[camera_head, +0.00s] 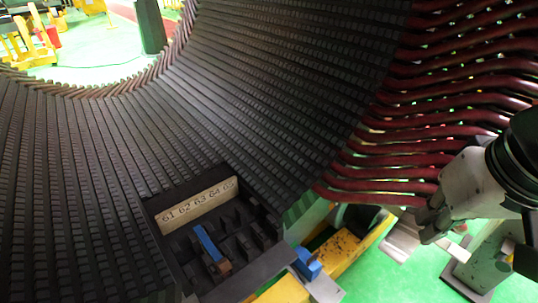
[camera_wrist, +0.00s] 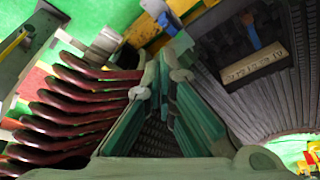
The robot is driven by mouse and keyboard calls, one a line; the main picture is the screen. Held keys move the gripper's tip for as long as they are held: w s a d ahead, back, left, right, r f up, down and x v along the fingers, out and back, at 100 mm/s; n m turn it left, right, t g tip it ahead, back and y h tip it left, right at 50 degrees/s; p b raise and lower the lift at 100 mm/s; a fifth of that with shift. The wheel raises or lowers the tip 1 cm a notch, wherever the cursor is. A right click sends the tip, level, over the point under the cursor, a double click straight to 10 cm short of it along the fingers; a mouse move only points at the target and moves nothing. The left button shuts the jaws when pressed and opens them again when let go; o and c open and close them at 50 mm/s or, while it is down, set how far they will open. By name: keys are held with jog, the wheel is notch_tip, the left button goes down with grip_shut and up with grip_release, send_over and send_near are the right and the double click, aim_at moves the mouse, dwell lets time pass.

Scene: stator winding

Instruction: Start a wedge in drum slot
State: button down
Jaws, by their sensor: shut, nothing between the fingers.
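The dark drum wall (camera_head: 110,150) curves across the head view, lined with many narrow parallel slots. A dark block with a pale number plate (camera_head: 198,205) reading 61 to 65 sits low on it. A blue piece with a brown end (camera_head: 207,243) lies in the block's compartments; I cannot tell whether it is the wedge. In the wrist view the plate (camera_wrist: 254,68) and a blue piece (camera_wrist: 250,32) show at upper right. My gripper (camera_head: 428,232) is at the right, beside the red coil ends and apart from the block. Its greenish fingers (camera_wrist: 165,75) are shut and empty.
Dark red coil ends (camera_head: 450,95) fan out along the drum's right edge, close to my gripper. A yellow beam (camera_head: 340,255) with a blue part (camera_head: 307,263) lies below. Green floor (camera_head: 380,285) shows at lower right.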

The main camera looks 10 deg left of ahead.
aim_at(223, 265)
jog(key=w+a+f+n+g+b, duration=0.1)
jog(key=w+a+f+n+b, duration=0.1)
jog(key=w+a+f+b, duration=0.45)
jog(key=w+a+f+n+g+b, duration=0.15)
jog(key=w+a+f, duration=0.25)
jog(key=a+f, duration=0.6)
jog(key=s+a+f+n+g+b, duration=0.1)
jog(key=s+a+f+n+b, duration=0.15)
jog(key=a+f, duration=0.7)
jog(key=s+a+f+n+b, duration=0.1)
jog(key=a+f+n+b, duration=0.4)
jog(key=f, duration=1.1)
jog(key=f+m+b, duration=0.1)
jog(key=f, duration=0.2)
jog(key=f+m, duration=0.1)
jog(key=f, duration=0.2)
jog(key=shift+w+a+f+h, duration=0.15)
jog(key=shift+a+f+h, duration=0.1)
jog(key=shift+a+h, duration=0.1)
jog(key=shift+w+a+b, duration=0.45)
jog(key=shift+w+a, duration=0.3)
jog(key=shift+a, duration=0.2)
jog(key=shift+w+a, duration=0.6)
jog(key=shift+w+a+m, duration=0.3)
jog(key=shift+w+a, duration=0.5)
jog(key=shift+a, duration=0.15)
